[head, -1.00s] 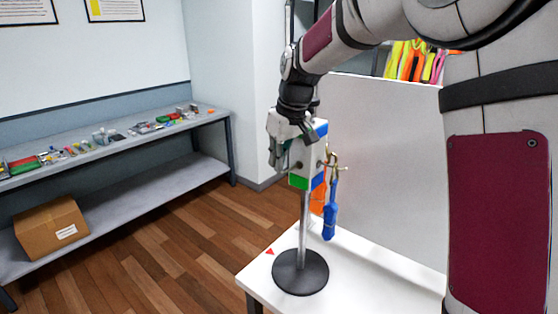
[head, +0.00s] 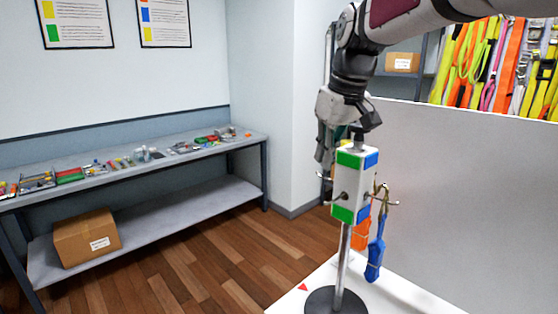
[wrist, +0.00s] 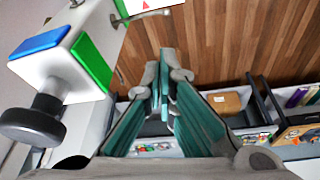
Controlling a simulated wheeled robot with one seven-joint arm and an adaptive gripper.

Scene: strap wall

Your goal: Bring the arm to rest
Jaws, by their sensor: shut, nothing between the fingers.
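My gripper (head: 325,165) hangs from the arm with its fingers down, close to the left of the white block on the post in the head view. In the wrist view my gripper (wrist: 163,85) shows its teal-padded fingers together with nothing between them. The white block (head: 347,178) has green and blue patches and metal hooks, and stands on a pole with a round dark base (head: 336,301). It also shows at the left of the wrist view (wrist: 62,75), beside the fingers. I cannot tell if they touch.
A blue strap bundle (head: 376,252) hangs from a right-hand hook, with an orange one (head: 361,233) behind it. The white table (head: 400,297) carries the post. A grey panel (head: 450,190) stands to the right. A shelf bench (head: 170,158) lines the left wall; open floor lies between.

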